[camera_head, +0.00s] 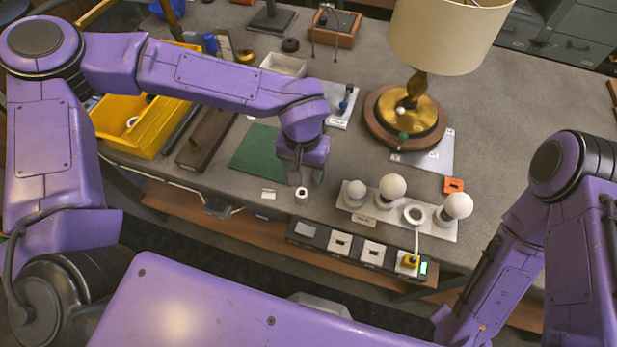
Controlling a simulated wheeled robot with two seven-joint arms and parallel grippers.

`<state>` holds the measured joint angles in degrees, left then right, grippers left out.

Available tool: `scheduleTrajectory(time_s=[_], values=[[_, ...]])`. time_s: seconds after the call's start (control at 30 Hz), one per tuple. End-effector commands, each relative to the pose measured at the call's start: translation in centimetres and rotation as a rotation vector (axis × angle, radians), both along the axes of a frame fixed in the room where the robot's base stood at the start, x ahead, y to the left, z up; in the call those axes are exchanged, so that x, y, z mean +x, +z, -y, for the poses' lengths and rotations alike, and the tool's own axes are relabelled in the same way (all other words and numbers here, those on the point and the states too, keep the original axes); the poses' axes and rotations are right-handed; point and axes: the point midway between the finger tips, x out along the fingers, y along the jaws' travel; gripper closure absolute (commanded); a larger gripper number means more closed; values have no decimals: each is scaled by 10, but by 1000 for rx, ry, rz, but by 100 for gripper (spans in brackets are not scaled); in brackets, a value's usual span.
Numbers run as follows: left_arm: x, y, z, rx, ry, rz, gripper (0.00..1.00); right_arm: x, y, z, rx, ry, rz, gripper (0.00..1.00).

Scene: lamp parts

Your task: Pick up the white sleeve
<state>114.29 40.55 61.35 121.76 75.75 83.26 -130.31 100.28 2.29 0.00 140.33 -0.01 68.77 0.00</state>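A small white sleeve (301,195) with a dark opening in its top stands upright on the grey table, near the front edge. My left gripper (305,178) points down just behind and above it. Its two fingers look spread apart, with nothing visible held between them. I cannot tell whether a finger touches the sleeve. My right arm comes in at the right edge, and its gripper is not in view.
A light tray (385,222) with several white bulbs stands right of the sleeve. A lamp (447,35) stands behind it. A green mat (257,152) and a yellow bin (140,125) lie to the left. A row of switch panels (340,243) runs along the front edge.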

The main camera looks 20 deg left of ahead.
Motion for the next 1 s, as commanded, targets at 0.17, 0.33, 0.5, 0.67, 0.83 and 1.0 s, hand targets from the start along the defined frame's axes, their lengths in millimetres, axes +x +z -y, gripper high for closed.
scheduleTrajectory(time_s=[0.17, 0.33, 0.5, 0.67, 0.83, 1.0], values=[[-1, -34, 5, 2, -14, -6, 44, -1, 5, 0, 0, 0, -2, 57], [-2, -53, 5, 2, -17, -6, 44, -1, 10, 0, 0, -1, -2, 57], [-7, -84, 1, 1, -15, -6, 44, 0, 20, 0, 1, 0, -1, 57], [-7, -98, 0, 2, -15, -1, 44, 0, 21, 0, 0, 0, -1, 57], [-7, -98, 0, 2, -14, 0, 44, 0, 20, 0, 0, 0, -1, 57], [-7, -98, 0, 2, -14, -1, 99, 0, 20, 0, 0, 0, -1, 57]])
